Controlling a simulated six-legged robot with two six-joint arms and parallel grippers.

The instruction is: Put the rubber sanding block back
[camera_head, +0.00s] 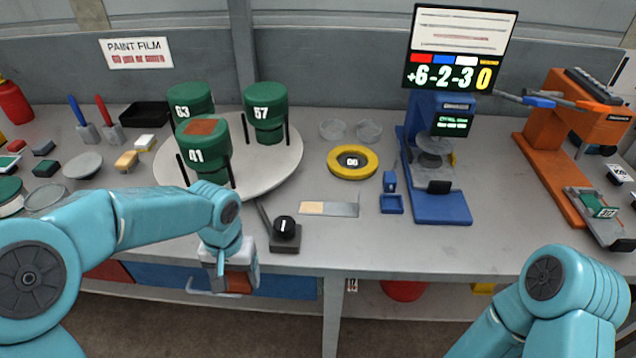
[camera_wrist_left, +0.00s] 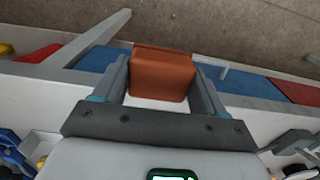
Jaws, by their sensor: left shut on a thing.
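A reddish-brown block (camera_wrist_left: 163,73), which looks like the rubber sanding block, is held between the two fingers of my left gripper (camera_wrist_left: 163,85). In the head view the left gripper (camera_head: 236,282) points downward in front of the bench's front edge, and the block (camera_head: 238,281) shows low between its fingers. The gripper is shut on the block, clear of the bench top. My right arm shows at the lower right, but its gripper is out of view. No marked place for the block can be made out for sure.
Green cylinders 41 (camera_head: 205,160), 63 (camera_head: 190,99) and 57 (camera_head: 265,118) stand on a round turntable (camera_head: 272,170); 41 has a brown patch on top. A black knob (camera_head: 285,228) is near the front edge. A yellow ring (camera_head: 335,170) and blue instrument (camera_head: 450,207) are further right.

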